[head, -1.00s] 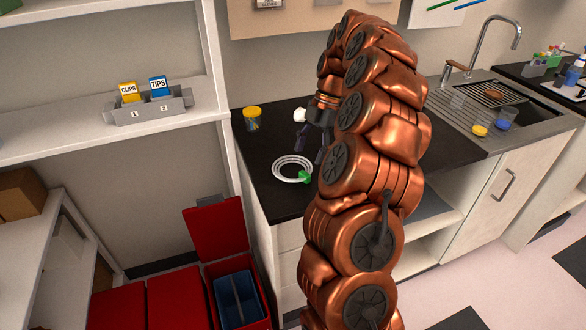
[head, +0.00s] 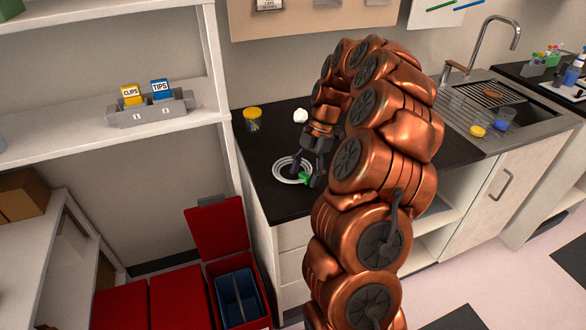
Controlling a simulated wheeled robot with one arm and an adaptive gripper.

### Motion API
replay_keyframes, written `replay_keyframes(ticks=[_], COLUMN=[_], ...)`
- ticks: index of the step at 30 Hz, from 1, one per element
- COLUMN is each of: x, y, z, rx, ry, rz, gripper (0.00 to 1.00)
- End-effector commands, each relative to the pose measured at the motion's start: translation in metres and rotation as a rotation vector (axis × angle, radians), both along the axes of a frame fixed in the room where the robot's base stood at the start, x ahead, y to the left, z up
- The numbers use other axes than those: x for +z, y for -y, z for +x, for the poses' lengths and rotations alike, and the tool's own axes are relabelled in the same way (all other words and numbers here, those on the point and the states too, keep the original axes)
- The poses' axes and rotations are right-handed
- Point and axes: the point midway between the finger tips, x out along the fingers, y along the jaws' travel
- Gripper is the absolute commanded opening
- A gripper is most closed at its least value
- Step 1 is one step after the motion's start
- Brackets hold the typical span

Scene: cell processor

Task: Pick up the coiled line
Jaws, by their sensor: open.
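The coiled line (head: 282,178) is a white ring of several loops with a green piece (head: 304,177) at its right front. It lies on the black countertop (head: 262,150), near the front left edge. My gripper (head: 306,174) is open, pointing down at the right part of the coil. One dark finger overlaps the inside of the ring in the picture and the other is by its right side, near the green piece. I cannot tell whether the fingers touch the coil.
A yellow-lidded jar (head: 253,120) and a white crumpled item (head: 300,115) stand behind the coil. A sink (head: 497,122) is to the right. An open red bin (head: 219,232) stands on the floor at the left front. A white shelf (head: 60,137) is at the left.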

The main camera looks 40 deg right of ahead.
Motion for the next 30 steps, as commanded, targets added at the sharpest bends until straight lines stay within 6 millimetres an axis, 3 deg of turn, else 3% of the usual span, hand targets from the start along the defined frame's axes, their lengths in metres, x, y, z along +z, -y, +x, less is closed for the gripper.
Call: replay_keyframes(ticks=[7,22,30], x=[-0.0009,-0.0008,-0.0002], y=[-0.0002,-0.0004,-0.0004], z=[0.0003,0.0003,0.0005], rx=[0.0,0.001,0.001], ry=[0.001,0.001,0.001], rz=[-0.001,-0.001,-0.001], gripper=[0.64,0.12,0.11])
